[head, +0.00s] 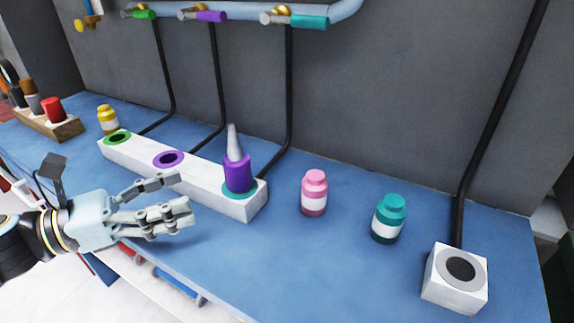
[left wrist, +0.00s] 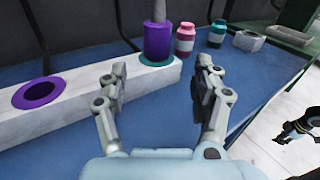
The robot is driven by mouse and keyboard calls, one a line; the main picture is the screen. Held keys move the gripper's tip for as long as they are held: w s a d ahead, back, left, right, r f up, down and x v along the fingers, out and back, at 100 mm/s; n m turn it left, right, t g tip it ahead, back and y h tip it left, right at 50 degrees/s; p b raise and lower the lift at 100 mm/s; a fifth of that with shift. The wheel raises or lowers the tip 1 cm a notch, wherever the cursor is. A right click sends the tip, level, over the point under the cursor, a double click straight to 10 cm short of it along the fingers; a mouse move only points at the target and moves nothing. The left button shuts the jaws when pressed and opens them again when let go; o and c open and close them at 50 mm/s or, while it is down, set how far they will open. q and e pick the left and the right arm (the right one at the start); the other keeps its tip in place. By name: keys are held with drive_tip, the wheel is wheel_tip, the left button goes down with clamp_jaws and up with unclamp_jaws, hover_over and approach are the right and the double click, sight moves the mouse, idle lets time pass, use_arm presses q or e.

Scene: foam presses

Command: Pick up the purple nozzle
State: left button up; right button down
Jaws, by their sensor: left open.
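The purple nozzle (head: 237,172) has a grey tapered tip and stands upright in the teal-ringed socket (head: 240,191) at the right end of a white block (head: 205,183). The purple-ringed socket (head: 168,158) in the middle of that block is empty. My left gripper (head: 184,196) is open and empty, in front of the block and left of the nozzle. In the left wrist view the nozzle (left wrist: 158,40) shows beyond the gap between the open fingers (left wrist: 158,85), its top cut off by the frame.
A pink bottle (head: 314,193) and a teal bottle (head: 388,218) stand right of the block. A yellow bottle (head: 107,119) stands behind its left end. A small white block (head: 455,278) is at the far right. Black hoses hang behind. The blue bench front is clear.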

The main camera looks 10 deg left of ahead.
sight(237, 172)
use_arm(q)
drive_tip(key=shift+r+x, duration=0.2)
drive_tip(key=shift+x, duration=0.75)
drive_tip(key=p+x, duration=0.1)
drive_tip(key=x, duration=0.1)
drive_tip(key=shift+w+d, duration=0.25)
drive_tip(key=shift+d, duration=0.05)
drive_tip(key=shift+w+d, duration=0.15)
drive_tip(key=shift+d, duration=0.15)
drive_tip(key=p+x, duration=0.1)
drive_tip(key=x, duration=0.3)
drive_tip(key=shift+w+p, duration=0.3)
drive_tip(key=shift+w, duration=0.05)
drive_tip(key=shift+w+d+f, duration=0.1)
drive_tip(key=shift+w+d, duration=0.15)
drive_tip(key=shift+d, duration=0.1)
use_arm(e)
drive_tip(key=r, duration=0.2)
drive_tip(key=shift+s+a+r, duration=0.1)
drive_tip(key=shift+a+r, duration=0.15)
drive_tip(key=shift+r, duration=0.15)
use_arm(q)
drive_tip(key=c, duration=0.7)
clamp_jaws()
use_arm(e)
drive_tip(key=shift+s+a, duration=0.25)
drive_tip(key=shift+a, duration=0.25)
